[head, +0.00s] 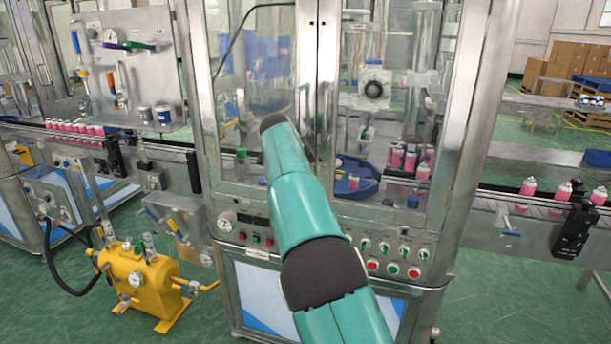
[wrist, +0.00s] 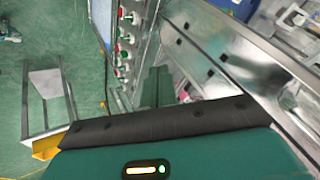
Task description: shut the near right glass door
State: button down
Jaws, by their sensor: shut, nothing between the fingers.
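The near right glass door (head: 328,60) is the framed clear panel on the right half of the machine front. Its upright frame stands close beside that of the left glass door (head: 306,50). I cannot tell whether it is fully closed or slightly ajar. My arm crosses the front of the doors and hides their lower middle; my gripper is hidden behind it in the head view. In the wrist view my gripper (wrist: 156,86) shows as dark green fingers, shut and empty, near metal frame members (wrist: 230,65). I cannot tell whether they touch.
A control panel (head: 400,250) with knobs and buttons lies below the doors. A conveyor (head: 510,207) with pink cans runs out right. A yellow pump (head: 143,283) stands at front left. Green floor is clear at lower right.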

jog(key=w+a+v, duration=0.1)
jog(key=v, duration=0.8)
jog(key=s+d+r+n+y, duration=0.2)
jog(key=s+d+n, duration=0.1)
jog(key=s+d, duration=0.55)
jog(key=s+d+r+n+y, duration=0.2)
jog(key=s+d+r+n, duration=0.15)
jog(key=s+d, duration=0.5)
jog(key=s+a+f+n, duration=0.1)
jog(key=s+f+n, duration=0.4)
jog(key=s, duration=0.9)
jog(key=s+a+f+n, duration=0.1)
jog(key=s+f+n, duration=0.4)
jog(key=s+f, duration=0.6)
jog(key=s, duration=0.4)
jog(key=shift+s+a+f+y, duration=0.2)
jog(key=shift+s+f+y, duration=0.1)
jog(key=shift+s+f, duration=0.1)
